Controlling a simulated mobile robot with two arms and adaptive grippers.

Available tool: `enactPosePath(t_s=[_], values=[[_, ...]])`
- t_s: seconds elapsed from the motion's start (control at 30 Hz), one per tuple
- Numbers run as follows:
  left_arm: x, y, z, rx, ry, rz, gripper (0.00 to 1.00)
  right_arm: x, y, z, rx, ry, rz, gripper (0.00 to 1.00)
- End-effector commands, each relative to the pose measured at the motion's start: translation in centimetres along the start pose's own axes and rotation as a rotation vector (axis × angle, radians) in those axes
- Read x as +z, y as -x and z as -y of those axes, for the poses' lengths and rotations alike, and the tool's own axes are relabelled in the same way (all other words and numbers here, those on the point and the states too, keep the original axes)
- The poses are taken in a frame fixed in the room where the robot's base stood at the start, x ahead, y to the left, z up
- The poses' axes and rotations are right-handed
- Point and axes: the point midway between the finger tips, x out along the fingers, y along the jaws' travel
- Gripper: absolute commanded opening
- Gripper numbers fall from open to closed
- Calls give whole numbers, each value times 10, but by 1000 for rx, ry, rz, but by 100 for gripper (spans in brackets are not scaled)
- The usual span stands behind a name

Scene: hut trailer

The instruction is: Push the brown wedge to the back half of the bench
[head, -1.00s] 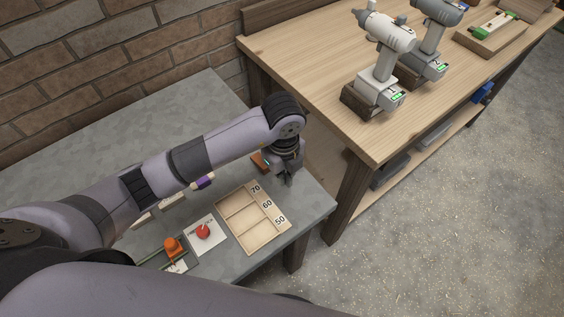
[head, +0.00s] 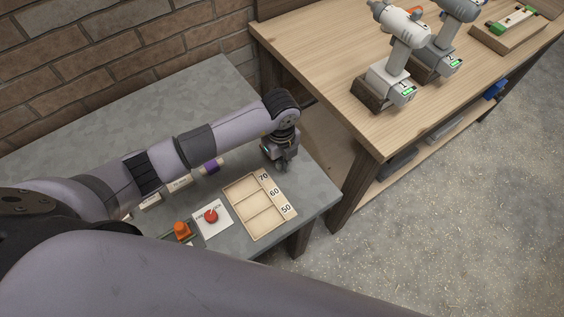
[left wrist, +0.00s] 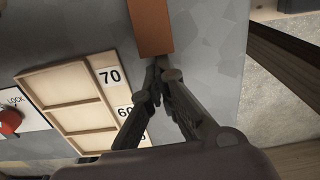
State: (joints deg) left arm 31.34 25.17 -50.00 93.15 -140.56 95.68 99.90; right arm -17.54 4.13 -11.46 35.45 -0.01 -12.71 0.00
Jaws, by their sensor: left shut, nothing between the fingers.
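The brown wedge (left wrist: 151,25) shows in the left wrist view as an orange-brown block at the top centre, lying on the grey bench (head: 185,95). In the head view it is hidden behind my left arm and gripper. My left gripper (head: 281,166) is low over the bench, near its right end. In the left wrist view its shut, empty fingertips (left wrist: 160,70) are right at the near end of the wedge. I cannot tell whether they touch it. My right gripper is not in view.
A compartment tray (head: 248,217) marked 70, 60 and 50 lies beside the gripper. A red knob (head: 211,216) on a white card, an orange object (head: 181,231) and a purple piece (head: 210,167) are to its left. Bare bench lies towards the brick wall. A wooden workbench (head: 330,95) stands to the right.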

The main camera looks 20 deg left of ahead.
Motion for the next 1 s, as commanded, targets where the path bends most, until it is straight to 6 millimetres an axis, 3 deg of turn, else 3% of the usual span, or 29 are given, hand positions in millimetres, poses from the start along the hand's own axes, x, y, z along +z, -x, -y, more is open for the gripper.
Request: enactPosePath(t_s=[0.7, 0.83, 1.0], values=[[192, -4, 0, -2, 7, 3, 0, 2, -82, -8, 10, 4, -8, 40], [208, -2, 0, -1, 3, 1, 0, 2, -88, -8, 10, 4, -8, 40], [211, 0, 0, -1, 2, 0, 0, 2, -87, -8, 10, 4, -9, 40]])
